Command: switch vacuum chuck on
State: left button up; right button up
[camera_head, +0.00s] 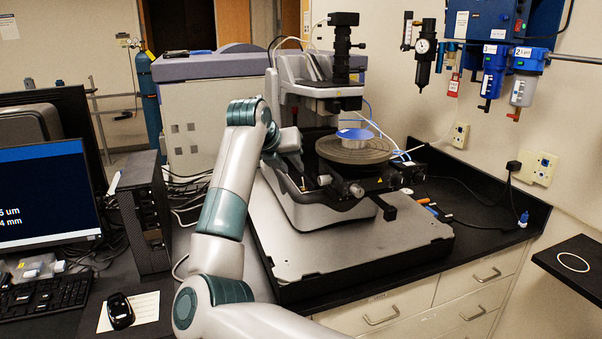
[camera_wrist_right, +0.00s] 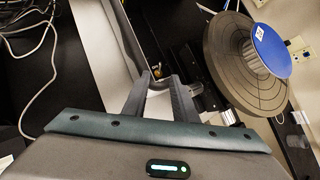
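The stylus profiler (camera_head: 318,85) stands on a grey slab. Its round grey chuck (camera_head: 340,153) carries a blue-topped disc (camera_head: 355,133); in the right wrist view the chuck (camera_wrist_right: 228,68) and disc (camera_wrist_right: 271,50) are at the upper right. My right gripper (camera_head: 300,172) points down at the left side of the profiler base. In the wrist view its fingers (camera_wrist_right: 160,78) are apart with nothing between them. Just beyond the fingertips is a small metallic and yellowish part (camera_wrist_right: 156,70), possibly the switch, in a dark recess; its position is unclear. My left gripper is out of view.
A monitor (camera_head: 45,200), a black computer case (camera_head: 145,212) and a mouse (camera_head: 120,311) are on the left. The front of the slab (camera_head: 345,240) is bare. Stage knobs (camera_head: 356,190) project right of my gripper. Loose cables (camera_wrist_right: 35,60) lie at the left.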

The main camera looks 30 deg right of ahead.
aim_at(303, 178)
jog(key=p+x, duration=0.3)
jog(key=x, duration=0.5)
jog(key=shift+w+d, duration=0.1)
jog(key=shift+w+d+f, duration=0.25)
jog(key=shift+d+f, duration=0.05)
jog(key=shift+f, duration=0.15)
grip_shut()
